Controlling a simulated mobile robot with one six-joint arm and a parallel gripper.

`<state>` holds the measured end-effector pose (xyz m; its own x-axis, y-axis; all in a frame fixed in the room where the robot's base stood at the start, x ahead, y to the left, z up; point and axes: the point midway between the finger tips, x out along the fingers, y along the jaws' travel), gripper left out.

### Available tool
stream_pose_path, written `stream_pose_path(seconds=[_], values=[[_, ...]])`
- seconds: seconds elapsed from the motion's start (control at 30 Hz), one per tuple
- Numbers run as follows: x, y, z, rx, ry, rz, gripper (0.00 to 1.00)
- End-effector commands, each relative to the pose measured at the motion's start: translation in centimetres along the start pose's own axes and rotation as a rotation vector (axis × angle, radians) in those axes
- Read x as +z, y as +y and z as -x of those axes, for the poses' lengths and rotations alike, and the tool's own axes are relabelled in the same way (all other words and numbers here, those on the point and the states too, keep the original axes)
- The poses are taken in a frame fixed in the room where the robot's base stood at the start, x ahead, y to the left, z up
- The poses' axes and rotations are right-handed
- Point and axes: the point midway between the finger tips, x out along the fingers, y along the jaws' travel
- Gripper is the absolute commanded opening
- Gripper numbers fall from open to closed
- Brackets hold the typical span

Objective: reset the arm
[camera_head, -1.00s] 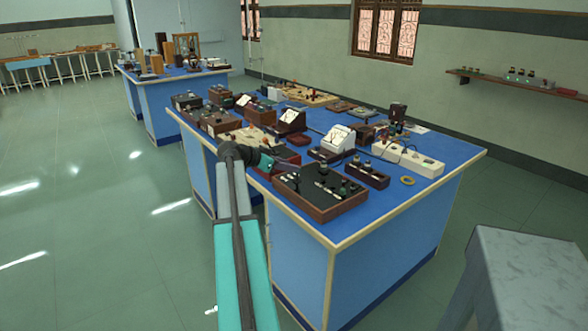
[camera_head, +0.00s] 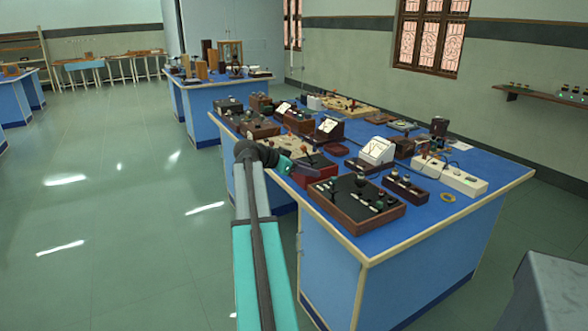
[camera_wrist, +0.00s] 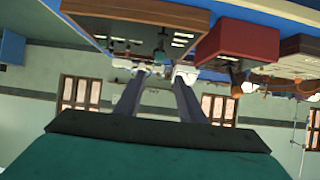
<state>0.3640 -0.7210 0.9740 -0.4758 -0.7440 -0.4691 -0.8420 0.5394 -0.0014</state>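My arm rises from the bottom of the head view, and its wrist reaches over the near left edge of the blue bench (camera_head: 435,224). My gripper (camera_head: 308,168) is small there, close to a red box (camera_head: 318,169) and the black-topped wooden box (camera_head: 356,203). Whether it touches either cannot be told. In the wrist view, which is upside down, the two grey fingers of my gripper (camera_wrist: 158,82) stand apart with nothing between them. The red box also shows in the wrist view (camera_wrist: 236,47), to the right of the fingers.
The bench is crowded with meters, boxes and a white socket strip (camera_head: 462,180). A second blue bench (camera_head: 225,121) stands behind it. A grey stool-like block (camera_head: 553,290) is at the lower right. Green floor lies open on the left.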

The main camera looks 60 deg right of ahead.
Motion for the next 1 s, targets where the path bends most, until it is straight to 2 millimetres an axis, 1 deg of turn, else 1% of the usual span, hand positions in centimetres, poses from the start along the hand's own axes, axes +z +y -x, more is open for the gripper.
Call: stream_pose_path(seconds=[0.17, 0.27, 0.33, 0.37, 0.47, 0.57, 0.6, 0.67, 0.7, 0.77, 0.83, 0.87, 0.9, 0.97, 1.0], values=[[0.0, 0.0, 0.0, 0.0, 0.0, 0.0, 0.36], [0.2, -0.3, 0.3, -0.006, 0.0, 0.003, 0.36], [0.5, -0.7, 1.0, -0.015, 0.0, 0.008, 0.36], [0.8, -1.0, 1.3, -0.02, -0.001, 0.013, 0.36], [2.8, -2.3, 2.6, -0.04, -0.006, 0.042, 0.36], [6.3, -4.0, 4.2, -0.064, -0.014, 0.09, 0.36], [8.0, -4.7, 4.8, -0.073, -0.018, 0.114, 0.36], [10.7, -5.4, 5.8, -0.088, -0.024, 0.15, 0.36], [12.5, -5.9, 6.5, -0.097, -0.027, 0.175, 0.36], [15.2, -6.3, 7.4, -0.11, -0.034, 0.211, 0.36], [18.3, -6.6, 8.5, -0.124, -0.044, 0.252, 0.36], [19.7, -6.7, 8.9, -0.13, -0.05, 0.268, 0.36], [21.5, -6.7, 9.5, -0.138, -0.058, 0.292, 0.36], [24.3, -6.7, 10.3, -0.15, -0.072, 0.325, 0.36], [26.1, -6.6, 10.9, -0.158, -0.081, 0.347, 0.36]])
